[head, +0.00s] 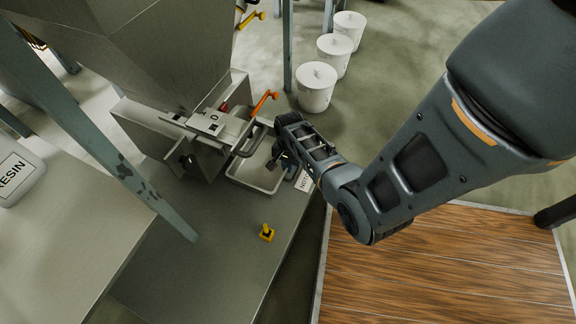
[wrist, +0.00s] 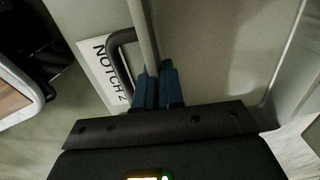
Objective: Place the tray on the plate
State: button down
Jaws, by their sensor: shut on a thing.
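The pale, shallow rectangular tray (head: 262,180) is under the grey hopper in the head view, over the grey bench top. My gripper (head: 281,160) is at its right side. In the wrist view the blue fingertips of my gripper (wrist: 158,88) are closed on the rim of the tray (wrist: 215,60), beside a dark curved handle. I cannot tell whether the tray touches the surface below. A flat grey bench surface (head: 190,245) extends toward the front; no separate plate can be clearly made out.
A NOTCH 2 label (wrist: 105,75) is next to the handle. The hopper (head: 150,50) and its orange lever (head: 264,102) stand close to the tray. A small yellow piece (head: 267,232) is on the bench. White drums (head: 316,87) stand behind. A steel post (head: 105,145) crosses the left.

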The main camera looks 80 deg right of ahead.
jog(key=c, duration=1.3)
grip_release()
jog(key=shift+f, duration=0.1)
jog(key=shift+o, duration=0.2)
notch_tip(320, 180, up, 8)
jog(key=p, duration=0.4)
jog(key=s+a+r+n+t+h, duration=0.25)
jog(key=a+n, duration=0.25)
jog(key=a, duration=0.4)
jog(key=s+a+r+n+t+h, duration=0.1)
jog(key=a+r+n+t, duration=0.3)
jog(key=a, duration=0.5)
jog(key=s+a+r+n+t+y, duration=0.1)
jog(key=a+r+n, duration=0.3)
jog(key=r, duration=0.6)
jog(key=s+a+r+n+t+y, duration=0.1)
jog(key=s+a+r+n+t, duration=0.2)
jog(key=r, duration=0.8)
jog(key=s+a+r+n+t+y, duration=0.1)
jog(key=a+r+n+t, duration=0.3)
jog(key=r, duration=0.7)
jog(key=shift+s+a+n, duration=0.4)
jog(key=shift+s+a, duration=0.3)
jog(key=shift+s, duration=0.15)
jog(key=shift+y, duration=0.25)
